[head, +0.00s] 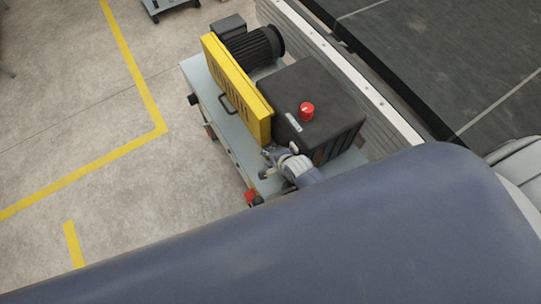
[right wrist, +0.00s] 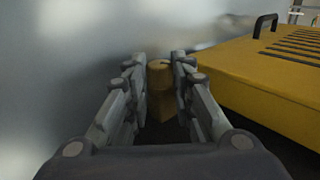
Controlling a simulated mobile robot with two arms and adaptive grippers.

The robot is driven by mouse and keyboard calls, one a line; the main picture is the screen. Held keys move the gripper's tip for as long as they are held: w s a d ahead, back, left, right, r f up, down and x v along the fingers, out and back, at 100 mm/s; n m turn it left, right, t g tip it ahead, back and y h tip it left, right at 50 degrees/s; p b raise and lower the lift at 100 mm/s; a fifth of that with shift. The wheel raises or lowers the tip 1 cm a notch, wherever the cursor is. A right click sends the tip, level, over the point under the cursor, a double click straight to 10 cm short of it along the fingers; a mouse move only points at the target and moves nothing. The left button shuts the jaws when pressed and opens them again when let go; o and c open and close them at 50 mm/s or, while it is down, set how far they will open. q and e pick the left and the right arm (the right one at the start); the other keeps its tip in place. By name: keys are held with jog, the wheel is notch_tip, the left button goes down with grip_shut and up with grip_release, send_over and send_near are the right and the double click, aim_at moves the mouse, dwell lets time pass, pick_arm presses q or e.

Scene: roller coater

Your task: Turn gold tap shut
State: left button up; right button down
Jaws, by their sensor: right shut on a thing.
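The gold tap (right wrist: 160,75) stands upright between the two fingers of my right gripper (right wrist: 159,62) in the right wrist view. The fingers are shut on it from both sides, so only its top and the front of its body show. In the head view my right gripper (head: 269,156) is small, beside the lower end of the yellow guard and the dark box. I cannot make out the tap there. My left gripper is not in view.
The yellow guard (head: 236,88) is close beside the gripper and also shows in the right wrist view (right wrist: 270,75). A dark box (head: 318,100) with a red knob (head: 306,111) and a black motor (head: 255,45) stand nearby. A large blue-grey surface fills the head view's foreground.

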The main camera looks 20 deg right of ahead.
jog(key=shift+s, duration=0.1)
jog(key=c, duration=1.4)
grip_release()
jog(key=shift+o, duration=0.2)
notch_tip(320, 180, up, 10)
